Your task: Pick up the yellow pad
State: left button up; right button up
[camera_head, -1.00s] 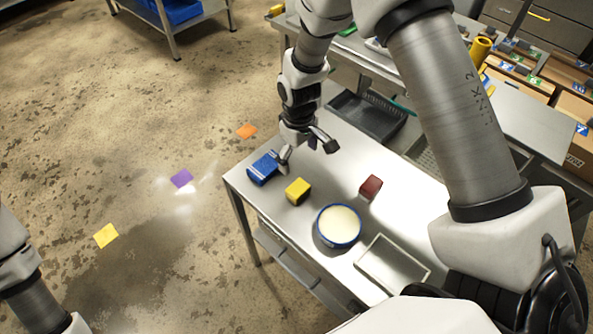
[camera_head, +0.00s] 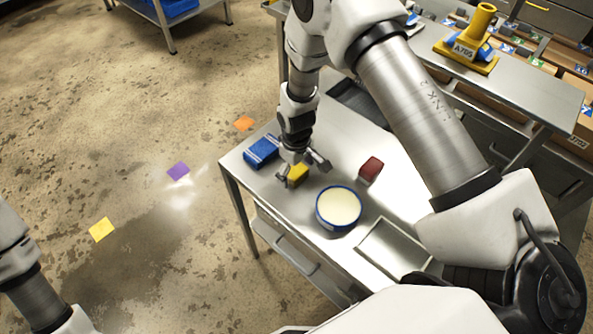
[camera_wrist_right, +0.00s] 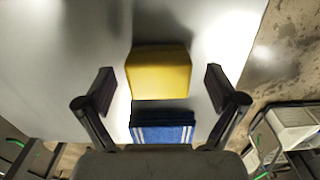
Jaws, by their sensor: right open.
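The yellow pad (camera_head: 299,173) is a small yellow block on the metal table (camera_head: 262,195), partly hidden by my right gripper (camera_head: 303,173). In the right wrist view the yellow pad (camera_wrist_right: 160,73) lies ahead of and between the two fingers of my right gripper (camera_wrist_right: 160,90). The fingers are open, with a gap on each side of the pad, and hold nothing. The left gripper is not in view; only part of my left arm shows at the lower left of the head view.
A blue pad (camera_head: 262,151) with white stripes lies close beside the yellow pad; it also shows in the wrist view (camera_wrist_right: 162,127). A dark red block (camera_head: 371,168), a round blue-rimmed tub (camera_head: 338,208) and a shallow metal tray (camera_head: 365,246) share the table.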

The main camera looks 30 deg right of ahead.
jog(key=shift+w+f, duration=0.3)
jog(key=shift+f, duration=0.15)
jog(key=shift+s+r, duration=0.15)
jog(key=shift+s, duration=0.05)
jog(key=c, duration=1.1)
jog(key=shift+c, duration=0.2)
jog(key=shift+w+r, duration=0.1)
